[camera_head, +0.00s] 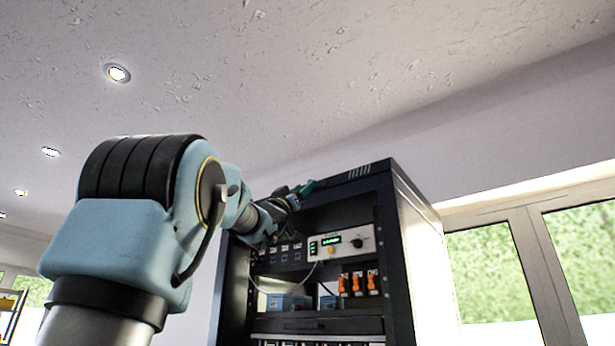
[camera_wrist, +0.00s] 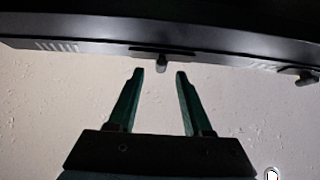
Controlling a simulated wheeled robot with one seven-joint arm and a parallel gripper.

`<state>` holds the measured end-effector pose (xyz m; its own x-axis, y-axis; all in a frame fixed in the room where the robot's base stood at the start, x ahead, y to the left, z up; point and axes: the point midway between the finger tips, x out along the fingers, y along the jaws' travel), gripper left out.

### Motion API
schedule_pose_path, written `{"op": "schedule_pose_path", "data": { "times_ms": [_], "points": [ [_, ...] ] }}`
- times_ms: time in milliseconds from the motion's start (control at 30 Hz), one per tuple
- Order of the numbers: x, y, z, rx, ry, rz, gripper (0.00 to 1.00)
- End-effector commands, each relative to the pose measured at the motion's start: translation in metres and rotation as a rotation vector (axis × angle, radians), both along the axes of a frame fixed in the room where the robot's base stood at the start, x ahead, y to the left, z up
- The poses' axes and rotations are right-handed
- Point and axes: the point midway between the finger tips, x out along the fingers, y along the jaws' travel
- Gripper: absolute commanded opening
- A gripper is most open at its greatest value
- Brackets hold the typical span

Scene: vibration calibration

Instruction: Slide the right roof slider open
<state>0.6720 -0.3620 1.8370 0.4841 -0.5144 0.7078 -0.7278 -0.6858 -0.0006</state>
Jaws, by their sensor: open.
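The dark cabinet (camera_head: 418,240) has a black roof edge with slots, which also runs along the top of the wrist view (camera_wrist: 225,58). A small dark knob (camera_wrist: 161,64) sticks out of that edge, just beyond and centred between my fingertips. A second knob (camera_wrist: 304,79) sits far right in the wrist view. I cannot tell surely which is the right roof slider's. My gripper (camera_wrist: 160,74) is open and empty, its teal fingers apart and pointing at the near knob. In the head view my gripper (camera_head: 308,187) is at the cabinet's upper front edge, partly hidden by my arm.
The cabinet's open front holds a control panel (camera_head: 342,242) with a green display, orange switches (camera_head: 358,283) and a cable. Vent slots (camera_head: 358,172) mark the roof edge right of my gripper. Windows (camera_head: 490,268) stand at the right. The ceiling above is clear.

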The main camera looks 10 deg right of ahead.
Motion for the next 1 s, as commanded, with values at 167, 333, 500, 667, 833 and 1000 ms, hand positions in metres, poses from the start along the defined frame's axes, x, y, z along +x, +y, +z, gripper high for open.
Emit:
{"op": "schedule_pose_path", "data": {
  "times_ms": [167, 333, 500, 667, 833, 1000],
  "points": [
    [0.0097, -0.0100, 0.0155, 0.000, 0.002, 0.000, 0.50],
    [0.0127, -0.0132, 0.0176, 0.000, 0.001, 0.001, 0.50],
    [0.0127, -0.0132, 0.0169, 0.000, 0.001, 0.001, 0.50],
    [0.0126, -0.0130, 0.0170, 0.000, 0.001, 0.001, 0.39],
    [0.0126, -0.0129, 0.0169, 0.000, 0.001, 0.001, 0.20],
    [0.0125, -0.0129, 0.0170, 0.000, 0.001, 0.001, 0.01]
  ]
}}
